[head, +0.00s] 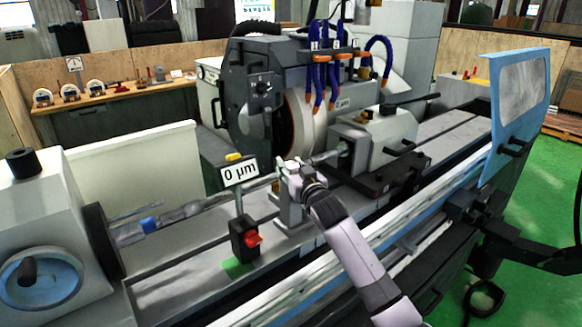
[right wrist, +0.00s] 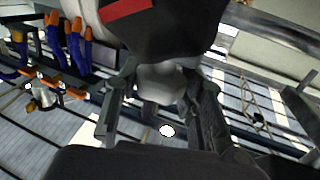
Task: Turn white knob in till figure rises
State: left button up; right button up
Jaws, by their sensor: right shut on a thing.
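My right gripper (head: 294,176) is at a small steady-rest-like stand (head: 290,212) beside the long bar, in the middle of the grinder bed. In the right wrist view, my right gripper (right wrist: 160,105) has its two dark fingers on either side of a pale grey-white knob (right wrist: 162,82), shut on it. In the head view the knob is hidden by the gripper. A sign (head: 239,172) left of the gripper reads "0 µm". My left gripper is not in view.
The grinding wheel housing (head: 255,95) with blue hoses (head: 319,75) stands behind. A black block with a red knob (head: 246,240) is at front left of the gripper. The tailstock (head: 375,140) is to the right. A blue-framed door (head: 520,100) stands at far right.

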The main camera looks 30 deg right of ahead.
jog(key=shift+c, duration=0.6)
jog(key=m+h+b, duration=0.1)
jog(key=h, duration=0.1)
jog(key=shift+a+f+m+g+h+b, duration=0.1)
jog(key=shift+f+m+g+h+b, duration=0.1)
jog(key=shift+m+g+h+b, duration=0.15)
jog(key=m+g+h+b, duration=0.2)
jog(key=h+b, duration=0.1)
jog(key=b, duration=0.1)
jog(key=m+g+h+b, duration=0.2)
jog(key=h+b, duration=0.1)
jog(key=b, duration=0.2)
jog(key=shift+m, duration=0.35)
jog(key=shift+r+h+b, duration=0.15)
jog(key=shift+h+b, duration=0.1)
jog(key=shift+b, duration=0.45)
jog(key=shift+m+g, duration=0.3)
jog(key=shift+g, duration=0.05)
jog(key=shift+r, duration=0.1)
jog(key=o, duration=1.2)
